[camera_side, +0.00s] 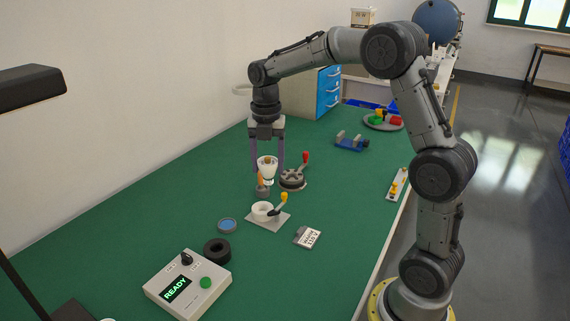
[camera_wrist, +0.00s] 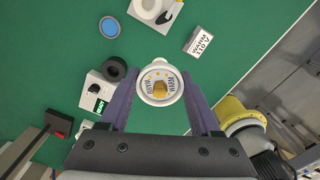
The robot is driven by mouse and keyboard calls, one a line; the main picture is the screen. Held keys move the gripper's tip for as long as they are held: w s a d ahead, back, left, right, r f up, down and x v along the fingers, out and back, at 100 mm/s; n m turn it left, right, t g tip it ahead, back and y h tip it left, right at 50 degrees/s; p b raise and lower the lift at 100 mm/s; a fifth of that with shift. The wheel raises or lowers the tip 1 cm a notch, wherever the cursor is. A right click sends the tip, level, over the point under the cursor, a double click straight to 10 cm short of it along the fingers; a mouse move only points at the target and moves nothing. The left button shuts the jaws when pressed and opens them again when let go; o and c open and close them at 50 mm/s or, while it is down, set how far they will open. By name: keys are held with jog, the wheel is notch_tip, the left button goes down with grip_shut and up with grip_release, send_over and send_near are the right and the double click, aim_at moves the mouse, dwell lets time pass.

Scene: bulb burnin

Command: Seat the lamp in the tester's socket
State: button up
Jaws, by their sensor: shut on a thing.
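The lamp (camera_side: 267,171) is white with a gold-coloured centre on top. My gripper (camera_side: 268,164) points down and is shut on it, one finger on each side. The wrist view shows the lamp (camera_wrist: 148,97) from above, with a lettered rim reading WARM; it looks about upright. It hangs above the mat, behind a white round socket (camera_side: 261,208) with a yellow-handled lever on a grey plate. The socket also shows at the top of the wrist view (camera_wrist: 148,4), partly cut off. A white box (camera_side: 190,291) with a READY display stands at front left.
A WARM 110 V card (camera_side: 307,237), black ring (camera_side: 217,250) and blue disc (camera_side: 228,226) lie around the socket.

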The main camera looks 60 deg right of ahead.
jog(key=w+a+f+n, duration=0.2)
jog(key=w+a+f, duration=0.2)
jog(key=a, duration=0.3)
jog(key=w+a+f+n, duration=0.2)
jog(key=w+a+f, duration=0.2)
jog(key=a, duration=0.3)
jog(key=shift+f, duration=2.95)
jog(key=shift+s+f, duration=0.1)
jog(key=shift+f, duration=0.3)
jog(key=shift+f, duration=0.3)
jog(key=shift+f, duration=0.85)
jog(key=o, duration=1.4)
